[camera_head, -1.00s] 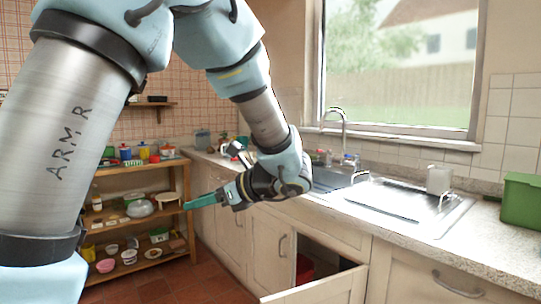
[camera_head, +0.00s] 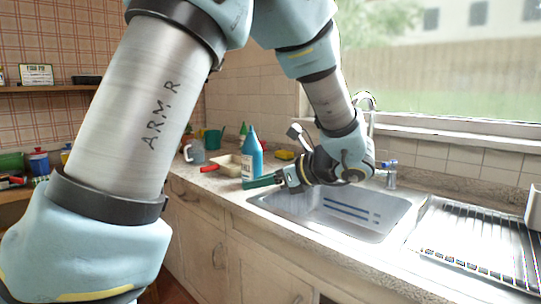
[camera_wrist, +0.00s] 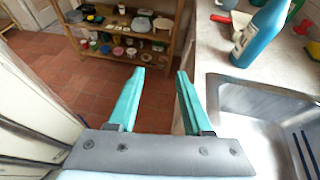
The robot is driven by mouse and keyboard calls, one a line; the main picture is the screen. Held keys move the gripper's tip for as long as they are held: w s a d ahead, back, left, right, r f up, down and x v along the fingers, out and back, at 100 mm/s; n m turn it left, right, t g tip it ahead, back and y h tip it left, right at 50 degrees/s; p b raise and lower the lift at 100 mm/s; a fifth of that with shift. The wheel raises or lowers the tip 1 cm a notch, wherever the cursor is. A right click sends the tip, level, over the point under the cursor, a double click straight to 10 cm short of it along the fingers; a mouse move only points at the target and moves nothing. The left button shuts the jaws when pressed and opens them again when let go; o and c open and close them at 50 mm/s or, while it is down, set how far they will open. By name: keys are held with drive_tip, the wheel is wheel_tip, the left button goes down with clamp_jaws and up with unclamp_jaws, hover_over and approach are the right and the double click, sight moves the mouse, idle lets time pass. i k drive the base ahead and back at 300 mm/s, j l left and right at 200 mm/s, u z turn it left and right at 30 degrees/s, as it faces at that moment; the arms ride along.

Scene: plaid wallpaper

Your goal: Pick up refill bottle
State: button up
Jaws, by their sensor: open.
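A blue bottle (camera_head: 252,160) with a tapered top and a pale label stands upright on the counter beside the sink, and is probably the refill bottle. It also shows at the upper right in the wrist view (camera_wrist: 259,38), with its top cut off by the frame. My gripper (camera_head: 247,183) is open, its teal fingers extending left in front of the bottle's lower part in the head view. In the wrist view my gripper (camera_wrist: 160,72) has nothing between its fingers, and the bottle is to the right of them, apart.
The steel sink (camera_head: 340,216) lies beneath and right of my gripper, with a faucet (camera_head: 369,105) behind. A wooden shelf (camera_wrist: 122,45) stands across the floor.

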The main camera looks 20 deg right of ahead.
sight(251, 150)
drive_tip(key=i+j+z, duration=0.15)
drive_tip(key=i, duration=0.3)
drive_tip(key=i+z, duration=0.15)
drive_tip(key=i, duration=0.3)
drive_tip(key=i+j+z, duration=0.15)
drive_tip(key=i, duration=0.25)
drive_tip(key=j, duration=0.1)
